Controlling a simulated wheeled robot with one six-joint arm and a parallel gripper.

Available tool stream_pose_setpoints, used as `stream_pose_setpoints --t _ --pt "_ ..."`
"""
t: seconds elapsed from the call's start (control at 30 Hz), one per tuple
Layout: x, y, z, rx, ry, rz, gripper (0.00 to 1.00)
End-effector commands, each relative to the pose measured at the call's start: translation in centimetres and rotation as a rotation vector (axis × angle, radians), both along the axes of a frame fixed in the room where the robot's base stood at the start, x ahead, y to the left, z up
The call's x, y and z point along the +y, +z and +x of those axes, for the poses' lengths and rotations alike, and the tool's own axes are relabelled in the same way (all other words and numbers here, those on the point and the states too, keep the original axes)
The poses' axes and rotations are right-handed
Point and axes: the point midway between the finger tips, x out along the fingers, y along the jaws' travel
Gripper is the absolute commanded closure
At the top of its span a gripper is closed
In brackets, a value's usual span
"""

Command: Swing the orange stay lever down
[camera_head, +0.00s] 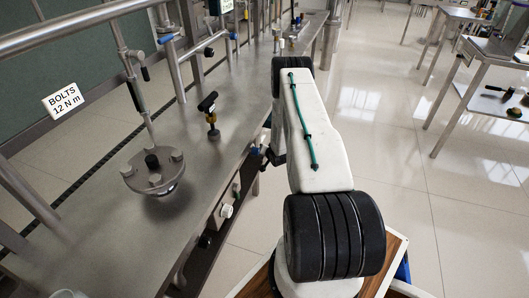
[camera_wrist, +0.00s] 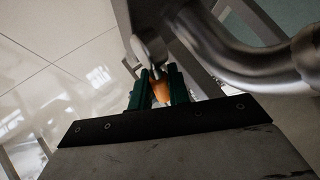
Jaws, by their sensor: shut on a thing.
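The orange stay lever (camera_wrist: 160,90) shows in the wrist view as a short orange piece between two green fingers. My gripper (camera_wrist: 158,84) is shut on it, one finger on each side. A bright metal part (camera_wrist: 150,50) lies just beyond the fingertips, close to the orange piece. The lever's far end and its pivot are hidden, so its full angle cannot be told. In the head view my white and black arm covers the gripper, and the orange lever cannot be made out there.
A thick curved steel pipe (camera_wrist: 235,62) passes close on the right in the wrist view. The head view shows a long steel bench (camera_head: 110,235) with a bolted round flange (camera_head: 153,172) and a black-handled valve (camera_head: 209,112). Open floor (camera_head: 390,130) lies to the right.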

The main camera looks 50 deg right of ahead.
Motion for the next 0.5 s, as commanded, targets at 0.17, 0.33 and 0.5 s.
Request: stream_pose_setpoints --t 0.17,0.33,0.5 --pt "-0.07 -0.2 -0.08 0.013 -0.001 0.029 1.0" --pt "-0.09 -0.22 -0.08 0.015 -0.002 0.036 1.0" --pt "-0.09 -0.22 -0.08 0.015 -0.002 0.034 1.0"
